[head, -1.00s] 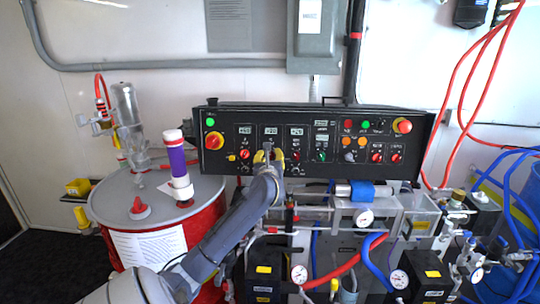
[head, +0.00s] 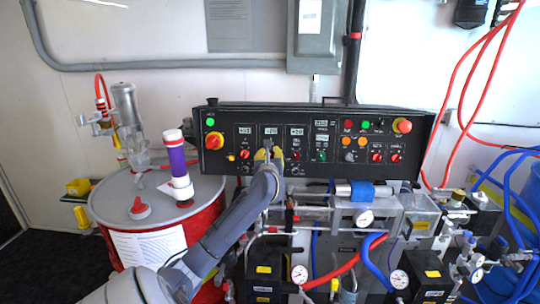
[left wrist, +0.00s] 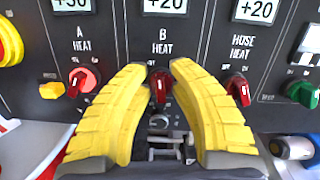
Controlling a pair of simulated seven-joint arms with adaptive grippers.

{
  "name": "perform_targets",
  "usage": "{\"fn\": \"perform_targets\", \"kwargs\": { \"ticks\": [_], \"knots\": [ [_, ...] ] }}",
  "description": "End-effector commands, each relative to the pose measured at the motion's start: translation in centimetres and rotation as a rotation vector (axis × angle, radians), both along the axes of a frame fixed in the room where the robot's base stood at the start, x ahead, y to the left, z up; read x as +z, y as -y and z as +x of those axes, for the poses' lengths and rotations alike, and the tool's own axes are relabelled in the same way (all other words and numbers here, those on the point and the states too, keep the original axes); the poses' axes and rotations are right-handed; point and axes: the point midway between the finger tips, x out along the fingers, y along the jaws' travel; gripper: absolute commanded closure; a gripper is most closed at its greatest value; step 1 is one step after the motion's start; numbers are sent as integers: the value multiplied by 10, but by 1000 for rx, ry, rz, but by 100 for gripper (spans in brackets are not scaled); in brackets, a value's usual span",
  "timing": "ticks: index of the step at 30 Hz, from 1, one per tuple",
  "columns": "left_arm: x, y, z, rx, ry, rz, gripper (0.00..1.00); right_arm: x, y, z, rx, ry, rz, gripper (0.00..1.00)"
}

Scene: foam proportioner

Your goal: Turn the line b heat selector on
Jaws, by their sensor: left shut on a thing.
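The line B heat selector (left wrist: 160,87) is a dark red knob under the "B HEAT" label, with a display above it reading +20. Its handle looks roughly upright in the left wrist view, and it does not look lit. My left gripper (head: 268,154) is at the lower middle of the black control panel (head: 222,118). Its yellow fingers stand on either side of the knob, shut on it, and hide it in the head view. My right gripper is not in view.
The A heat knob (left wrist: 84,82), left of B, glows red and is tilted. The hose heat knob (left wrist: 237,88) is close on the right. A yellow knob (left wrist: 52,90) is further left. A red drum (head: 205,222) stands left of my arm; pipes and gauges lie below the panel.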

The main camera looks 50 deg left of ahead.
Motion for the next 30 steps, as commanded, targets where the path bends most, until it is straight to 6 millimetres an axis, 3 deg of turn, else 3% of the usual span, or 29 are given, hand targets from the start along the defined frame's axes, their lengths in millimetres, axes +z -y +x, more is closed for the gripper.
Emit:
{"fn": "perform_targets", "kwargs": {
  "ticks": [14,30],
  "knots": [
    [1,0,0,-13,-53,54,100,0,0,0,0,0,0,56],
    [1,2,2,-86,-340,335,100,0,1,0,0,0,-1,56]
  ]
}}
